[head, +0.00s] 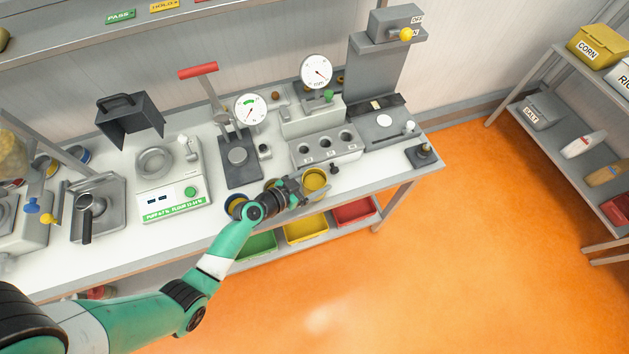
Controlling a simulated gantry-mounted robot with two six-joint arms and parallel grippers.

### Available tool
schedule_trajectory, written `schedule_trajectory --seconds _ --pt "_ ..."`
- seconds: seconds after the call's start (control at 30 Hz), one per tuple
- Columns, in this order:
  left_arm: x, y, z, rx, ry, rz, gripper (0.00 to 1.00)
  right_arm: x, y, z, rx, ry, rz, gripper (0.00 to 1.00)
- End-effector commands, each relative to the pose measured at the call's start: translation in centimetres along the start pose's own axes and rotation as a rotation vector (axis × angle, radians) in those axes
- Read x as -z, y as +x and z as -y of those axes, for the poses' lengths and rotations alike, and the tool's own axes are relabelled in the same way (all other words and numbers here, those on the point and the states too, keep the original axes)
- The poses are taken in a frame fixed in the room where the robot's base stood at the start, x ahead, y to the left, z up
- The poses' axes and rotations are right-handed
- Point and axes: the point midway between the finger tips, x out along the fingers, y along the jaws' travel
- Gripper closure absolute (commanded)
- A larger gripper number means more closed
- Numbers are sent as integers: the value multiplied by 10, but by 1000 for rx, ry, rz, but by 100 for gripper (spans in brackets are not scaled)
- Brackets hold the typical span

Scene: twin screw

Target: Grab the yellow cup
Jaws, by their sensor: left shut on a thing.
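The yellow cup (315,181) is near the front edge of the white bench, in front of the grey block with three holes. My left gripper (307,189) reaches in from the lower left and is shut on the cup, with its fingers at the cup's side. The cup looks upright, with its open top facing up. I cannot tell whether its base touches the bench. A blue cup (235,205) stands just left of the gripper, partly hidden by my arm. My right gripper is not in view.
The three-hole block (326,148) and a gauge press (238,155) stand behind the cup. A scale (172,182) is to the left. Green, yellow (306,228) and red bins sit on the shelf below the bench edge. Open orange floor lies to the right.

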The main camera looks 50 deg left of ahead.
Motion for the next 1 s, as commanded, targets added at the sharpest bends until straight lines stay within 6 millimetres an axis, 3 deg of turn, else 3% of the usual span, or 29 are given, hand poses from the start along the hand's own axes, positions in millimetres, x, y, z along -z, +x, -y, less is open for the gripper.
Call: schedule_trajectory --seconds 0.13,0.37,0.63,1.0 --pt "29 -12 0 2 2 -4 83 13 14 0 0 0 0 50" --pt "70 -69 -38 -3 4 -1 83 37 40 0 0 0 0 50" --pt "75 -123 -87 -4 4 -1 83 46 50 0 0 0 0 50" --pt "75 -137 -100 1 1 -3 83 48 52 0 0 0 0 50"
